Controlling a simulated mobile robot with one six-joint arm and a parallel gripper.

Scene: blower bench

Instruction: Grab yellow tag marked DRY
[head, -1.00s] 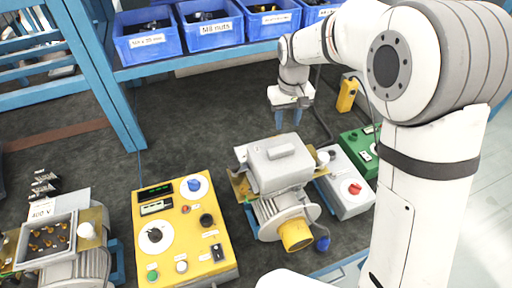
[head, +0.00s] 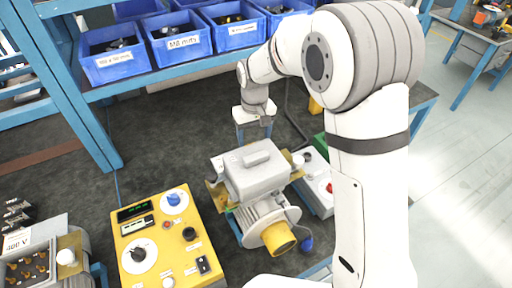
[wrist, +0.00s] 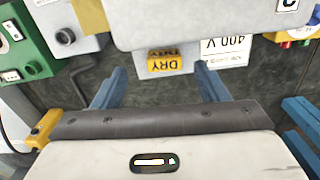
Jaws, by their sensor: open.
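The yellow tag marked DRY (wrist: 165,61) shows upside down in the wrist view, on the near side of a grey box-topped unit. It lies ahead of my gripper (wrist: 158,86), between the lines of its two blue fingers. The fingers are open and empty, apart from the tag. In the head view my gripper (head: 254,129) hangs just behind the grey motor unit (head: 255,172), pointing down. The tag is hidden in the head view.
A white 400 V label (wrist: 226,50) sits right beside the tag. A yellow control box (head: 160,235) stands left of the motor unit, a grey box (head: 318,190) right of it. Blue bins (head: 180,40) line the shelf behind. Dark bench surface is clear left of my gripper.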

